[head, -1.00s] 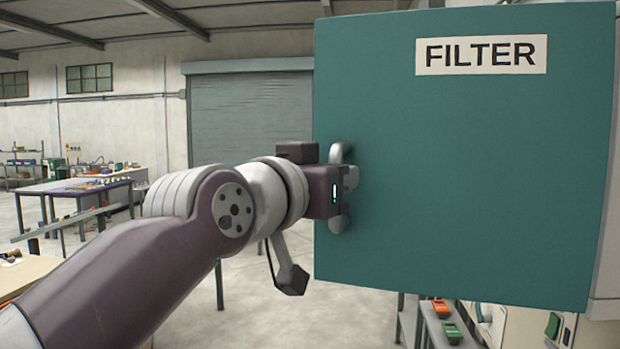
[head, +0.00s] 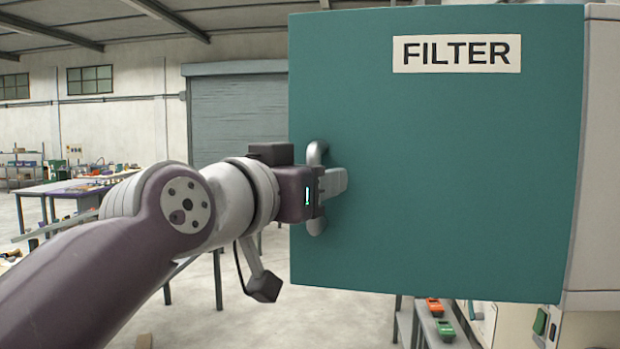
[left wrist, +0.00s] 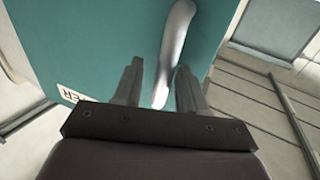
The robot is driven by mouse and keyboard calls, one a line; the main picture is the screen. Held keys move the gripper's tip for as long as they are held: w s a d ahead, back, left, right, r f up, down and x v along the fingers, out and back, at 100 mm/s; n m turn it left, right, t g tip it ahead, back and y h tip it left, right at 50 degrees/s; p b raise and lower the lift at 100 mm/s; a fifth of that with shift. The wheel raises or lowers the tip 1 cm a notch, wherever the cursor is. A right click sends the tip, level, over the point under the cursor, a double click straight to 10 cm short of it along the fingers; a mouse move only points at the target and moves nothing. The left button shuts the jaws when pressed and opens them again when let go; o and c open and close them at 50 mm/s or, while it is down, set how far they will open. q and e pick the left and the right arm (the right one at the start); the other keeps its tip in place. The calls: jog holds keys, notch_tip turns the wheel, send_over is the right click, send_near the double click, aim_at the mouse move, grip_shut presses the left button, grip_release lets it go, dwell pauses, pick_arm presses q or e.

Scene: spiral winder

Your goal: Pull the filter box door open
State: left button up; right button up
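The teal filter box door (head: 440,180) with its FILTER label fills the right half of the head view. It stands out from the grey housing at its right. A curved grey handle (head: 317,152) sits near its left edge, and it also shows in the left wrist view (left wrist: 177,35). My left gripper (head: 330,183) is at the handle. In the left wrist view my left gripper (left wrist: 160,88) has its two fingers on either side of the handle, with a gap visible at the left finger. Contact with the right finger is unclear. My right gripper is not in view.
The grey housing (head: 598,150) stands right of the door. Below it, a bench holds an orange device (head: 434,307) and a green device (head: 445,330). Worktables (head: 75,190) stand far at the left.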

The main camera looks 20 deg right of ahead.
pick_arm(q)
jog(key=b+v, duration=0.5)
jog(key=v, duration=0.7)
jog(key=shift+s+a+b, duration=0.2)
jog(key=shift+b, duration=0.1)
